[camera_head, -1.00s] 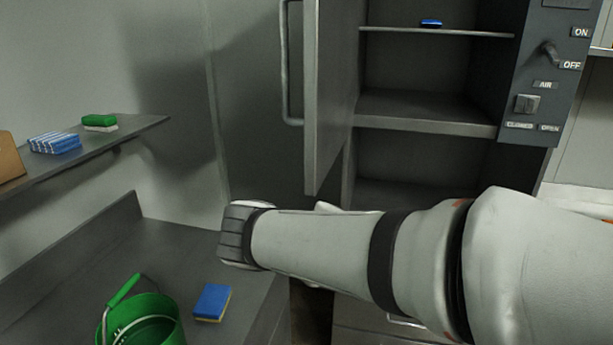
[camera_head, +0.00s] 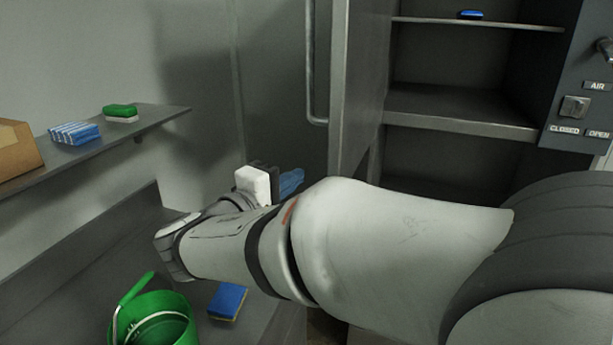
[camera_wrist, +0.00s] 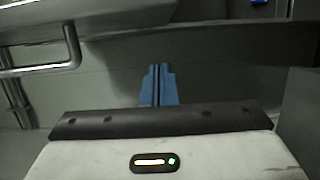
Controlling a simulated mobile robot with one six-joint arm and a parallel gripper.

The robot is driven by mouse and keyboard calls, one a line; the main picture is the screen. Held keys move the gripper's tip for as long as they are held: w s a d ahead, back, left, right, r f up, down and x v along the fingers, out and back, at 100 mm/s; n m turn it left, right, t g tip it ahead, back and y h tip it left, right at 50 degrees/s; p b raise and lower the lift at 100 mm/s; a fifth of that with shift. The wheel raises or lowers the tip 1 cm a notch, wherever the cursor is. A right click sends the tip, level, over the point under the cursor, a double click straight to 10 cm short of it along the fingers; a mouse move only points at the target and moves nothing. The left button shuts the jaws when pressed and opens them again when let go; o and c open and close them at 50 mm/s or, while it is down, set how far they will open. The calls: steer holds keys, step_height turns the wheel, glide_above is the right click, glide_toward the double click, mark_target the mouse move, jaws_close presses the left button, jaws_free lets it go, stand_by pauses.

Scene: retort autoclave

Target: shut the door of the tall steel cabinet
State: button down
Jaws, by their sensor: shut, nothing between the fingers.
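The tall steel cabinet (camera_head: 460,108) stands open, with its shelves showing. Its door (camera_head: 352,95) stands ajar at the left of the opening, and the bar handle (camera_head: 317,105) is on the door's left side. My gripper (camera_head: 292,182) has blue fingers, closed together and empty. It is left of the door and below the handle in the picture; contact cannot be told. My arm hides the door's lower part. In the wrist view the closed fingers (camera_wrist: 159,84) point at a grey surface, and the handle (camera_wrist: 72,45) is at upper left.
A green bucket (camera_head: 155,318) and a blue sponge (camera_head: 228,301) are on the lower left counter. A wall shelf (camera_head: 165,112) holds a cardboard box (camera_head: 15,150), a striped blue pack (camera_head: 75,133) and a green sponge (camera_head: 120,112). A control panel (camera_head: 580,100) is at the right.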

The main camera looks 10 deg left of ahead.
steer(key=d, duration=0.1)
steer(key=d+p, duration=0.1)
steer(key=d, duration=0.2)
steer(key=shift+w+d, duration=0.25)
steer(key=shift+w, duration=0.1)
